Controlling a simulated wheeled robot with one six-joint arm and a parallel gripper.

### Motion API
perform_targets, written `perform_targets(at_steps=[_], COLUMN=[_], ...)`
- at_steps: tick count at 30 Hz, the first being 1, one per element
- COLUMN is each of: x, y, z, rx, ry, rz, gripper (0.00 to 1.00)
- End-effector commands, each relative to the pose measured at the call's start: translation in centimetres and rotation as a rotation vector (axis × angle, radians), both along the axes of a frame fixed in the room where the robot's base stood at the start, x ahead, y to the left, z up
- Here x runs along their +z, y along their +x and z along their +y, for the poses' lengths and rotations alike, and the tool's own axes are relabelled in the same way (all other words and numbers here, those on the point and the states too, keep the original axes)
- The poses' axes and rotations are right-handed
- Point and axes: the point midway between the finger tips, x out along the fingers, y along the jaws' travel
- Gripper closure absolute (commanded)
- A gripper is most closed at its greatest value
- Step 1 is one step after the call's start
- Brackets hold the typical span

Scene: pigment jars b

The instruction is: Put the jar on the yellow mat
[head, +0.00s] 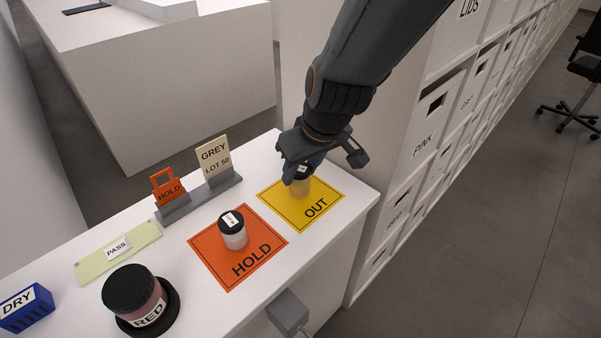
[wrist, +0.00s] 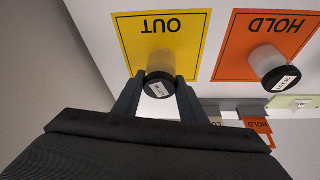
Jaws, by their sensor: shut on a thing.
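A small jar (head: 300,190) with a beige body and a black lid is at the yellow mat (head: 325,193) marked OUT. My gripper (head: 299,173) reaches down from above and is shut on this jar near its lid. In the wrist view the two fingers stand on either side of the jar's labelled black lid (wrist: 159,86), with the yellow mat (wrist: 130,35) behind it. The jar looks upright. I cannot tell for sure whether its base touches the mat. The fingers partly hide it in the head view.
A second jar (head: 233,232) with a black lid stands on the orange HOLD mat (head: 212,256). A sign rack (head: 200,198) stands behind the mats. A large RED jar (head: 135,293), a green PASS strip (head: 90,262) and a blue DRY block (head: 25,310) are at left.

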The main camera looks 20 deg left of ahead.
Motion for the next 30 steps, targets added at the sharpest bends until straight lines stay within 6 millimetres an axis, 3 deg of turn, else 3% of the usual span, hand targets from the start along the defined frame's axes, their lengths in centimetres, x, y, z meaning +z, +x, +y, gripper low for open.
perform_targets(at_steps=[2,12,13,16,26,30], x=[-0.9,-1.2,-1.2,-1.1,-1.0,0.0], y=[0.0,0.0,0.0,0.0,0.0,-0.1], z=[0.0,0.0,0.0,0.0,0.0,-0.2], rx=[-0.001,0.0,0.0,0.0,0.0,0.0], ry=[-0.001,-0.001,-0.001,-0.001,-0.001,0.003], rz=[0.002,-0.001,-0.001,-0.001,-0.001,-0.003], gripper=[0.85,0.85,0.61,0.44,0.44,0.44])
